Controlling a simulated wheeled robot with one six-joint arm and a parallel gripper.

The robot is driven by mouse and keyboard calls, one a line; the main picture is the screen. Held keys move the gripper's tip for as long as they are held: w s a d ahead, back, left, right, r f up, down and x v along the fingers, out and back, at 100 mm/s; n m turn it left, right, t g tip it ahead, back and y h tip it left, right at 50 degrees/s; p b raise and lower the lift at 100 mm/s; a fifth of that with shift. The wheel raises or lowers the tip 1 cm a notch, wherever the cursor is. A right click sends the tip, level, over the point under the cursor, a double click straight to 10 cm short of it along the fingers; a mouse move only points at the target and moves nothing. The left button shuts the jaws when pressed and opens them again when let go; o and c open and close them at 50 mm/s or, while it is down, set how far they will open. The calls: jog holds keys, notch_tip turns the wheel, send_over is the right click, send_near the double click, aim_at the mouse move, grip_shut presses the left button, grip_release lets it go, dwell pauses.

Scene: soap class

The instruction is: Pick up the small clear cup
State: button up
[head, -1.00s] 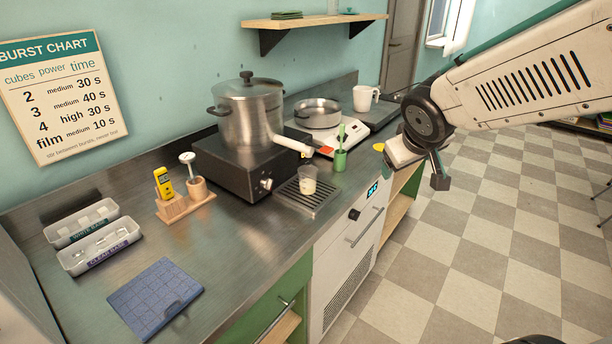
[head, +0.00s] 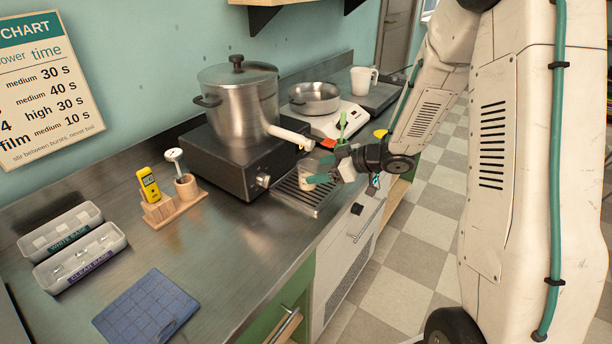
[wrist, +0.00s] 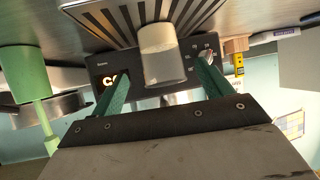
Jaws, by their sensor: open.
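The small clear cup (head: 308,170) holds something pale and stands on the slotted metal tray (head: 296,196) at the counter's front, beside the black hot plate. In the wrist view the cup (wrist: 161,58) lies ahead between two green fingers, with a gap on each side. My gripper (head: 322,170) is open and reaches in from the right at the cup; it also shows in the wrist view (wrist: 164,76). In the head view the fingers partly cover the cup. I cannot tell how far the cup sits within the jaws.
A lidded pot (head: 240,105) stands on the hot plate (head: 222,165), its pale handle jutting toward my gripper. A green holder (wrist: 25,70) stands close beside the jaws. A pan (head: 314,97) and white mug (head: 363,80) stand behind.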

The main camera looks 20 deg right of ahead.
aim_at(308, 172)
jog(key=x, duration=0.5)
jog(key=shift+s, duration=0.15)
jog(key=c, duration=1.1)
jog(key=shift+c, duration=0.2)
